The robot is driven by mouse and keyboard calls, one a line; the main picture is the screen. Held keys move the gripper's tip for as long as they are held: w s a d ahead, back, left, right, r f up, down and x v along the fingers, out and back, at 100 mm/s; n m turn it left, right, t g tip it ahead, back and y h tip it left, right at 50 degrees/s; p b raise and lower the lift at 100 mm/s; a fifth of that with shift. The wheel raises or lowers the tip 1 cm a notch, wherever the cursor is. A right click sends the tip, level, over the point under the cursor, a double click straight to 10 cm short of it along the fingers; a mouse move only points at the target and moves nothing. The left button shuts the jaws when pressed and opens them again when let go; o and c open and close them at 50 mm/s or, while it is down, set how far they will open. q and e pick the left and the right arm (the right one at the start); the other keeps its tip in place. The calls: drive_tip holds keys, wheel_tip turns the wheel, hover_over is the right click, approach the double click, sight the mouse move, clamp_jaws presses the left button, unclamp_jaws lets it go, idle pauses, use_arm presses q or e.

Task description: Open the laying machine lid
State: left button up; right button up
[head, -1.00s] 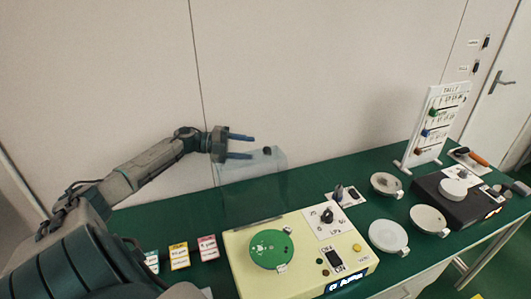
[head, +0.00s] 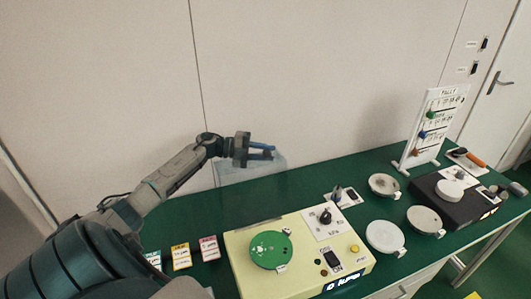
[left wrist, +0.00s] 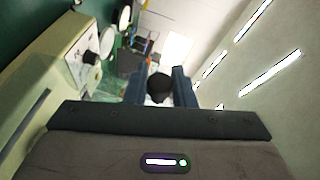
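The laying machine (head: 309,226) is a cream box with a green round plate (head: 270,250) on top. Its clear lid (head: 240,183) stands raised, roughly upright, along the machine's back edge. My left gripper (head: 263,152) is at the lid's top edge. In the left wrist view, a dark round knob (left wrist: 160,86) sits between the two blue fingers, which appear to touch it from both sides. In the head view the fingers hide the knob. My right gripper is not in view.
Pale round dishes (head: 385,237), a black device (head: 452,200) and a white tally board (head: 433,125) stand to the right on the green table (head: 330,172). A wall is close behind the lid.

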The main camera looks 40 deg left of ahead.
sight(261, 152)
use_arm(q)
clamp_jaws()
drive_tip(key=shift+s+d+r+m+y+p, duration=0.2)
drive_tip(key=shift+s+d+r+m+p, duration=0.1)
drive_tip(key=shift+d+r, duration=0.2)
drive_tip(key=shift+s+d+r+m+y+p, duration=0.2)
drive_tip(key=shift+s+d+r+m+p, duration=0.15)
drive_tip(key=shift+d, duration=0.2)
drive_tip(key=shift+s+d+r+m, duration=0.15)
drive_tip(key=shift+d+r+m, duration=0.1)
drive_tip(key=shift+d, duration=0.25)
drive_tip(key=o, duration=0.7)
unclamp_jaws()
drive_tip(key=shift+o, duration=0.2)
drive_tip(key=shift+a, duration=0.1)
